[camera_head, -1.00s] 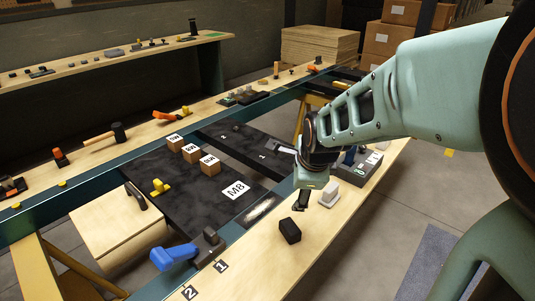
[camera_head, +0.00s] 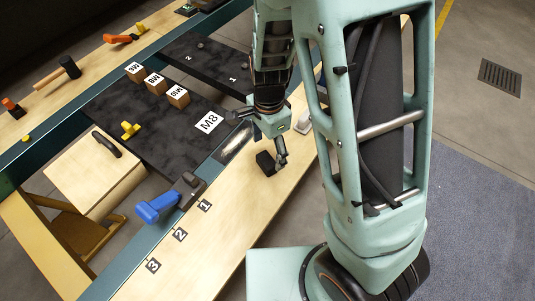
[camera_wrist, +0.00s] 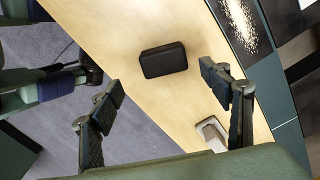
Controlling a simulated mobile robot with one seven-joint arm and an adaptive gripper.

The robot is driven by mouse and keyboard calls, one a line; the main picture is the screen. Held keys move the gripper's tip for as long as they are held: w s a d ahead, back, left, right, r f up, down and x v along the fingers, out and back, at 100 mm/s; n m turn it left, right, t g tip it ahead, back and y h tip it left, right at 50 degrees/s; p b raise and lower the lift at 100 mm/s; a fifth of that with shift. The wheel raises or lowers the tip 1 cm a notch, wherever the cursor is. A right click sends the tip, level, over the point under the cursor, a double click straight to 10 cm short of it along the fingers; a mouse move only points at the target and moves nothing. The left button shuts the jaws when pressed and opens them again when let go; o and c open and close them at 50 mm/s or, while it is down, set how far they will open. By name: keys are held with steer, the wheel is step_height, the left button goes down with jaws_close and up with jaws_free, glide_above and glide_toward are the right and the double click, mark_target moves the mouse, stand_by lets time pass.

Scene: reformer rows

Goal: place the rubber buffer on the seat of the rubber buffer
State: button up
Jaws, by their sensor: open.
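The rubber buffer appears to be the small black block (camera_head: 265,162) lying on the pale wooden board. In the wrist view the black block (camera_wrist: 163,60) lies flat, ahead of my fingertips and roughly centred between them. My gripper (camera_head: 281,152) is just beside and above the block in the head view. In the wrist view my gripper (camera_wrist: 162,82) is open and empty, one finger on each side of the block's line. I cannot tell for sure which spot is the buffer's seat.
A pale block (camera_wrist: 211,133) sits near my right finger in the wrist view. Wooden cubes (camera_head: 155,83) and a yellow part (camera_head: 130,129) stand on the black panel (camera_head: 165,145). The board near the tags is clear.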

mark_target(267, 160)
steer(key=shift+w+a+f, duration=0.1)
steer(key=shift+a+f, duration=0.05)
steer(key=shift+f, duration=1.6)
steer(key=shift+w+a+f, duration=0.1)
steer(key=shift+f, duration=1.6)
steer(key=c, duration=1.4)
steer(key=shift+r, duration=0.15)
